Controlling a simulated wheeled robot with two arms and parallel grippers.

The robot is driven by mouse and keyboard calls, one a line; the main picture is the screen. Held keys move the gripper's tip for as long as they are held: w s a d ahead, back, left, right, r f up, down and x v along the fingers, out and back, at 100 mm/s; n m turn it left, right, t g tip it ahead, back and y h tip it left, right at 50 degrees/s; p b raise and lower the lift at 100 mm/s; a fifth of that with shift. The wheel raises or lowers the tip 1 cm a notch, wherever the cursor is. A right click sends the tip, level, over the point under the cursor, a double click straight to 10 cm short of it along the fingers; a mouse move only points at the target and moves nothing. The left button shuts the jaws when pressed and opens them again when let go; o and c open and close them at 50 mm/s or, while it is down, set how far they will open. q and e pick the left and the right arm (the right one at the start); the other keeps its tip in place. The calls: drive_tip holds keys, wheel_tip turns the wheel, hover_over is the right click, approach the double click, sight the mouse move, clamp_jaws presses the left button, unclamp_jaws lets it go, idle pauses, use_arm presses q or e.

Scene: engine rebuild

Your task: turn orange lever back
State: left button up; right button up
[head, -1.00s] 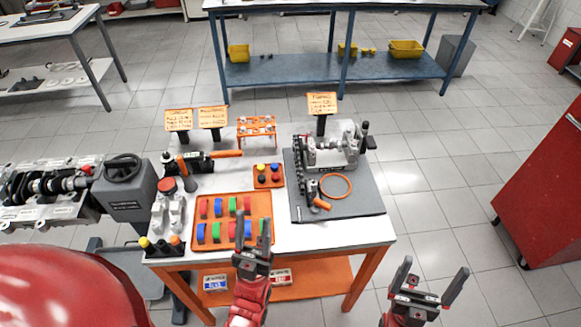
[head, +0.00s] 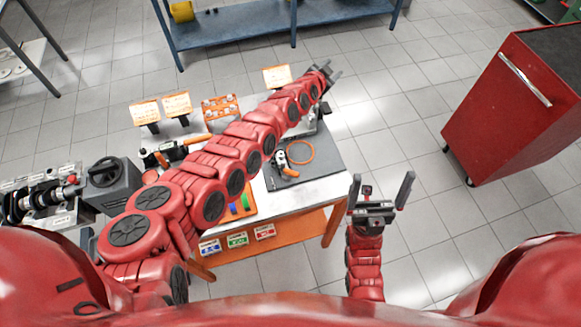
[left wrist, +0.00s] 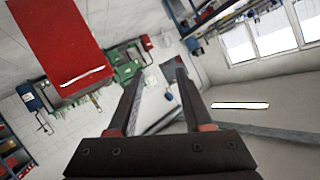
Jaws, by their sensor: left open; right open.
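An orange-handled part (head: 289,172) lies on the grey mat (head: 325,172) beside an orange ring (head: 300,152). Another orange handle (head: 197,139) sticks out from a dark device at the table's back left. I cannot tell which is the lever. My left arm crosses over the table and hides much of the engine assembly on the mat. My left gripper (head: 330,74) is beyond the mat's back right, apart from both orange parts. The left wrist view shows its fingers (left wrist: 157,75) open and empty. My right gripper (head: 381,200) is open and empty, right of the table.
Signs (head: 277,77) and an orange rack (head: 220,107) stand at the back of the table. A red cabinet (head: 500,115) stands at the right. A blue bench (head: 240,32) is behind. Floor between table and cabinet is clear.

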use_arm(q)
drive_tip(key=s+d+f+m+g, duration=0.2)
drive_tip(key=s+d+m+g, duration=0.1)
drive_tip(key=s+m+g, duration=0.3)
drive_tip(key=m+g+y+b, duration=0.5)
drive_tip(key=g+y+b, duration=0.1)
drive_tip(key=y+b, duration=0.1)
hover_over(291, 171)
wheel_tip(291, 171, down, 13)
drive_tip(key=shift+s+f, duration=0.1)
drive_tip(key=shift+f+p, duration=0.35)
wheel_tip(291, 171, down, 6)
drive_tip(key=shift+d+r+p, duration=0.1)
drive_tip(key=shift+r+p, duration=0.05)
drive_tip(key=shift+p, duration=0.45)
drive_tip(key=shift+f, duration=0.95)
drive_tip(key=shift+c, duration=0.2)
clamp_jaws()
